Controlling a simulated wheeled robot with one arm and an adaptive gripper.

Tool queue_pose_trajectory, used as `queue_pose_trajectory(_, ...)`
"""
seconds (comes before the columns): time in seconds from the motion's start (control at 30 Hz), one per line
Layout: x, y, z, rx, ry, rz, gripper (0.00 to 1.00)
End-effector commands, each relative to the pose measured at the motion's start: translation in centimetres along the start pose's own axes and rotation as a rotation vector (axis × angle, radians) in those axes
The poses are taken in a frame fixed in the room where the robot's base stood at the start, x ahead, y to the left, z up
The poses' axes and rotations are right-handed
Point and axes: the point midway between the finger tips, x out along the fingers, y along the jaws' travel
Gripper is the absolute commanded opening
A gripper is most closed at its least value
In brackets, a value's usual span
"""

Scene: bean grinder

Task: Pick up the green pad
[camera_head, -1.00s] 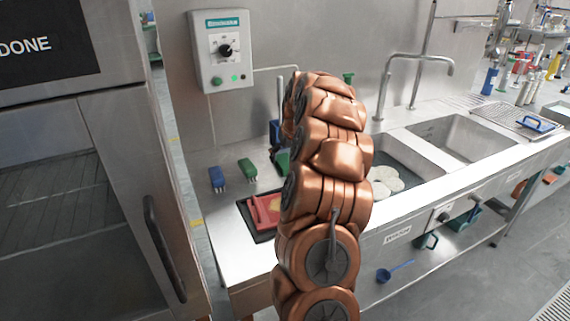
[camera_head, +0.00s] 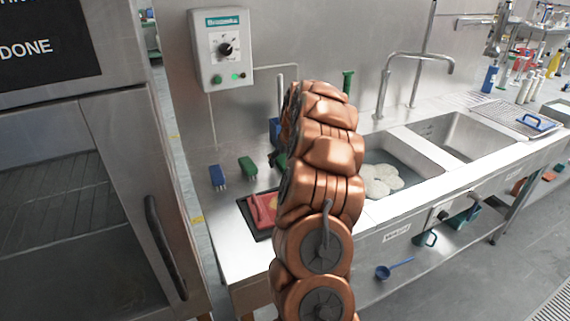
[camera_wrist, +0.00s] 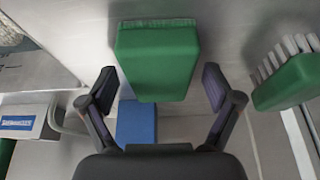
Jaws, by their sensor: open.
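My gripper (camera_wrist: 158,88) is open, with one dark finger on each side of the pad's lower part. Gaps show between the fingers and the pad, and it is not gripped. In the head view a green piece (camera_head: 282,160) shows beside my arm, mostly hidden by it; I cannot tell for sure that it is the same pad. My gripper is mostly hidden behind my arm there.
A green brush (camera_wrist: 287,82) with white bristles is right of the gripper. A blue block (camera_wrist: 137,122) shows below the pad. In the head view, a blue brush (camera_head: 216,177), another green brush (camera_head: 247,167) and a red item (camera_head: 263,208) lie left of my arm; the sinks (camera_head: 455,138) are right.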

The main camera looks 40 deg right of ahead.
Motion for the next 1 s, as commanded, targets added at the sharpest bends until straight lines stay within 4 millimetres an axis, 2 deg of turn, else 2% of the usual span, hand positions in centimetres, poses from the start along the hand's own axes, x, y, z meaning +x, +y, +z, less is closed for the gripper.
queue_pose_trajectory(0.47,0.2,-0.01,0.09,0.0,0.0,0.0,0.9)
queue_pose_trajectory(1.0,0.2,0.0,0.09,0.0,0.0,0.0,0.36)
